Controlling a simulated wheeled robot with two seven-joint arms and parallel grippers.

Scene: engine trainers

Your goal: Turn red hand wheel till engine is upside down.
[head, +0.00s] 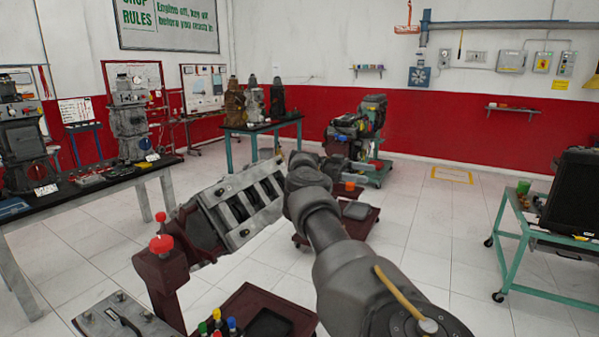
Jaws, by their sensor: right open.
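A grey engine block (245,212) with open bores hangs tilted on a maroon stand (163,282) at centre left. A small red part with a knob (161,243) sits on top of the stand post; it may be the red hand wheel, but its rim cannot be made out. My right arm reaches in from the lower right, and its gripper (291,160) is open at the block's far right end, apart from the red part. The fingers are small and mostly hidden by the wrist. Whether they touch the block cannot be told. My left gripper is out of view.
A maroon tray (262,312) and bottles with coloured caps are at the bottom. A black-topped bench (110,183) with engine models stands left. A teal cart (515,250) stands right. Another engine (355,130) is behind.

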